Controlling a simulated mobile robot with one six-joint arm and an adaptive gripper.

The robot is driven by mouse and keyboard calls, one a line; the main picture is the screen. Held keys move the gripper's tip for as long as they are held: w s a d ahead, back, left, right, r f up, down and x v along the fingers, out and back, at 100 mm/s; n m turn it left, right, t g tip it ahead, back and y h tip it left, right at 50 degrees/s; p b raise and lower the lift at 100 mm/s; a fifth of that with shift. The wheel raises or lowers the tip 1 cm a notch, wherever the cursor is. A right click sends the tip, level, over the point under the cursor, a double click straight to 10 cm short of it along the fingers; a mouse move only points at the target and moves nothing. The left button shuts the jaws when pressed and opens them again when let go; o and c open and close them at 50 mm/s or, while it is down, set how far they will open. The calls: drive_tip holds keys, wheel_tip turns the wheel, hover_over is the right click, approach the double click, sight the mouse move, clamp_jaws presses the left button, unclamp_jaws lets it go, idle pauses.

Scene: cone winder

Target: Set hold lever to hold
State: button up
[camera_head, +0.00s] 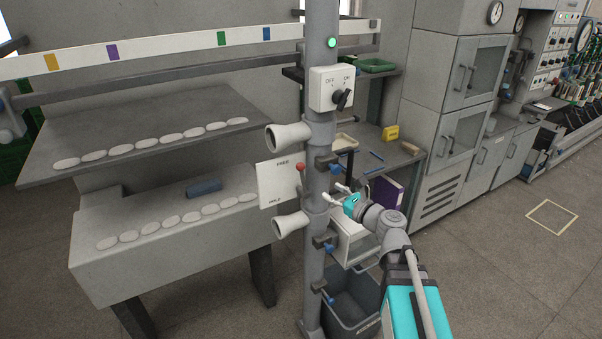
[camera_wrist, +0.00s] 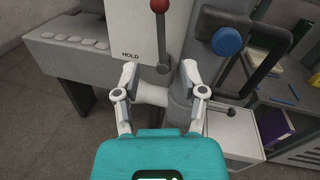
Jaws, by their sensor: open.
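The hold lever (camera_head: 299,174) has a red knob and sits at the right edge of a white plate (camera_head: 276,187) beside the grey post. The plate reads FREE at its top and HOLD at its bottom. The knob is up, level with the FREE end. In the wrist view the lever (camera_wrist: 161,40) hangs from its red knob, with the HOLD label lower left of the knob. My gripper (camera_head: 335,193) is to the right of the post, open and empty. In the wrist view its spread fingertips (camera_wrist: 160,74) are below the lever; contact cannot be told.
A grey post (camera_head: 314,260) carries a white switch box (camera_head: 331,90), an upper white cone (camera_head: 288,137) and a lower white cone (camera_head: 290,225). The lower cone (camera_wrist: 152,95) shows between my fingers. A blue knob (camera_wrist: 227,41) and dark bracket are close right. A grey bin (camera_head: 352,305) stands below.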

sight(302, 173)
drive_tip(key=x, duration=1.3)
drive_tip(key=shift+w+a, duration=0.2)
drive_tip(key=shift+a, duration=0.1)
drive_tip(key=shift+c, duration=0.3)
clamp_jaws()
